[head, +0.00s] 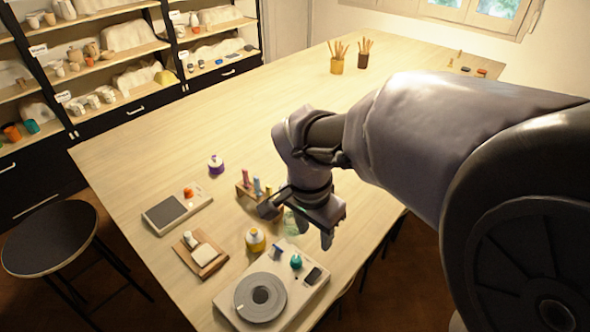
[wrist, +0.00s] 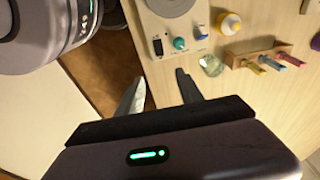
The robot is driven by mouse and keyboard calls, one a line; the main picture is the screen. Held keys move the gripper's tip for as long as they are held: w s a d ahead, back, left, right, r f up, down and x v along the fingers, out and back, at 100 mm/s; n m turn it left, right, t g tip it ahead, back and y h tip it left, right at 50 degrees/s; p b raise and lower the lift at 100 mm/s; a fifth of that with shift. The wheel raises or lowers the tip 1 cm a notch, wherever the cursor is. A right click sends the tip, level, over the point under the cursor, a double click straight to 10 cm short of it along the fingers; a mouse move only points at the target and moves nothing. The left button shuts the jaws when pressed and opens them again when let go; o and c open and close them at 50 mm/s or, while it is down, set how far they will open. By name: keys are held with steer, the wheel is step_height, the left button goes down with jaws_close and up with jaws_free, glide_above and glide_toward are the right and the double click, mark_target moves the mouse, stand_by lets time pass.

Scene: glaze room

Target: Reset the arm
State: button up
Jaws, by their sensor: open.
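My arm reaches in from the right in the head view and hangs bent over the right edge of the big wooden table (head: 260,110). My gripper (head: 299,226) points down above the table edge, beside a small wooden rack and behind a white device with a round plate. In the wrist view, the two fingers of my gripper (wrist: 161,79) are apart with nothing between them. They lie over the table edge, with brown floor to their left. A clear greenish glass piece (wrist: 211,65) lies on the table near the right finger and is partly hidden in the head view.
The white device (head: 312,292) with knobs, a yellow-and-white bottle (head: 255,240), a rack (head: 243,191) of coloured sticks, a purple-and-white jar (head: 216,165) and a scale (head: 168,214) crowd the near table. The table's middle is clear. A stool (head: 50,238) stands left.

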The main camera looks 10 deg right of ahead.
steer(key=shift+r, duration=0.3)
steer(key=s+a+n+t+y+b, duration=0.2)
steer(key=s+n+b, duration=0.4)
steer(key=s, duration=0.5)
steer(key=t+y+b, duration=0.1)
steer(key=t+b, duration=0.1)
steer(key=shift+s+a+f+t, duration=0.15)
steer(key=shift+s+f+t, duration=0.2)
steer(key=shift+f+t, duration=0.05)
steer(key=shift+o, duration=0.2)
stand_by(0.6)
